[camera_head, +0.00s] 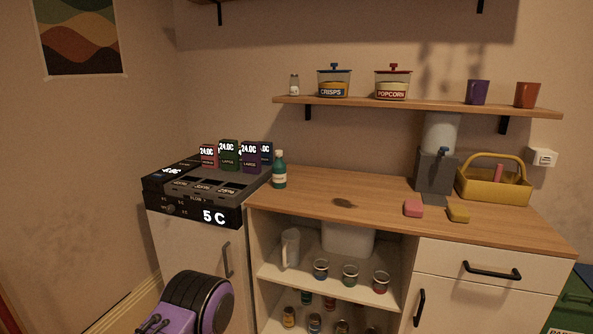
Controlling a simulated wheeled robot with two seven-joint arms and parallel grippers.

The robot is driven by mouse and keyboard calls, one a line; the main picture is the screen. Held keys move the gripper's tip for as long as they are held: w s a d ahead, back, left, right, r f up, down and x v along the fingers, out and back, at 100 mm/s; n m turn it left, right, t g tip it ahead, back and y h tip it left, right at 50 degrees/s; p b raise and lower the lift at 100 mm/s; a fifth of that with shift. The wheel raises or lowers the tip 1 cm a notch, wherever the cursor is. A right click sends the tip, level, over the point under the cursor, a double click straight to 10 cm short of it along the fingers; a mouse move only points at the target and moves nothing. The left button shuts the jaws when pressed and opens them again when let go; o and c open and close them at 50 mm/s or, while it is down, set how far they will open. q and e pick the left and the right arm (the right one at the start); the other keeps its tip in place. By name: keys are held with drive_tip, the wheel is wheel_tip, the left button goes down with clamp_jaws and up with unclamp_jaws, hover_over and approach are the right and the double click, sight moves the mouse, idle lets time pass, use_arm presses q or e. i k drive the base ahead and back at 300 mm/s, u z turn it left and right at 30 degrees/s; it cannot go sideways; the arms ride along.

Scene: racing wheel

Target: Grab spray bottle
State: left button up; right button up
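No bottle with a clear spray trigger can be made out. Neither of my grippers is in view.
The wooden counter (330,197) is mostly clear in the middle. A pink sponge (413,208) and a yellow sponge (458,213) lie near its front. A grey dispenser (434,172) stands behind them. The black appliance (195,192) carries several boxes. Jars fill open shelves below.

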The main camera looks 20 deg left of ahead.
sight(279, 173)
drive_tip(key=i, duration=0.3)
drive_tip(key=u, duration=2.1)
drive_tip(key=i, duration=2.15)
drive_tip(key=z, duration=1.65)
